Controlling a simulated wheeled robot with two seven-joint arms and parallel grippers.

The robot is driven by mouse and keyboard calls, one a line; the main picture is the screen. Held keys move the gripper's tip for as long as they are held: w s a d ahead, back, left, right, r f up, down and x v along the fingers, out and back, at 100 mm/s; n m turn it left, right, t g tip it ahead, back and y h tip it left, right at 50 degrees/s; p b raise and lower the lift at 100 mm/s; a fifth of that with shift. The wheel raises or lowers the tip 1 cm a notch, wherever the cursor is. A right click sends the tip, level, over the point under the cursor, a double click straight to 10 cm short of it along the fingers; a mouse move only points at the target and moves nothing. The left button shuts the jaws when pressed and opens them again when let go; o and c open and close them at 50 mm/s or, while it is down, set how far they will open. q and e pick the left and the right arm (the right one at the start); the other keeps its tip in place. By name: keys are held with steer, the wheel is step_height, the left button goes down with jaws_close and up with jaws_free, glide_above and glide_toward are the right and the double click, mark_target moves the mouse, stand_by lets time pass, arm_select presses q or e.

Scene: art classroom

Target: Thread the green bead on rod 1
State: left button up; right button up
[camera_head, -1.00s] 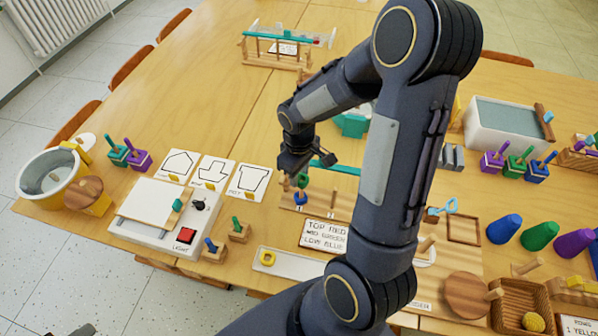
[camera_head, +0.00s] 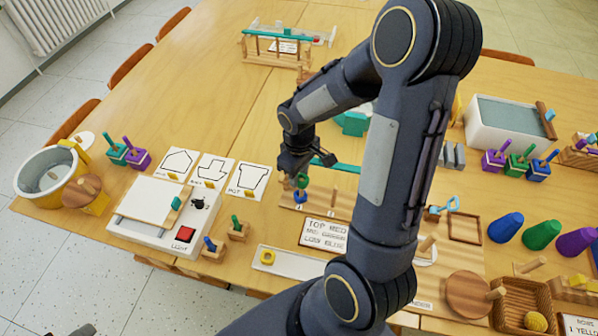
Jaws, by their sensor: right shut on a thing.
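My right gripper (camera_head: 297,171) reaches down over the left end of the wooden rod rack (camera_head: 318,209). It is shut on the small green bead (camera_head: 301,181). The blue bead (camera_head: 300,196) sits low on the rack right below the green one. The green bead looks in line with the blue one, but the gripper hides the rod, so I cannot tell whether it is around it. Another rod (camera_head: 333,198) stands bare to the right. A yellow bead (camera_head: 267,257) lies in the white tray (camera_head: 290,265). My left gripper is not in view.
An instruction card (camera_head: 324,234) lies in front of the rack. A teal bar (camera_head: 340,167) runs behind it. A light box with a red button (camera_head: 184,234) and small peg blocks (camera_head: 238,230) stand to the left. My own arm hides the area right of the rack.

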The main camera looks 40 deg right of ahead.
steer(key=o, duration=1)
steer(key=shift+o, duration=0.2)
steer(key=shift+r, duration=0.15)
step_height(320, 180, up, 8)
steer(key=shift+f, duration=0.2)
steer(key=s+a+r+m+t+y, duration=0.2)
steer(key=s+a+r, duration=0.2)
steer(key=s, duration=0.3)
steer(key=s+a+r+m+t+y, duration=0.1)
steer(key=s+a+r+m+t, duration=0.2)
steer(key=s+a, duration=0.3)
steer(key=shift+s+r+t+y, duration=0.35)
steer(key=shift+s+r, duration=0.25)
steer(key=shift+r, duration=0.25)
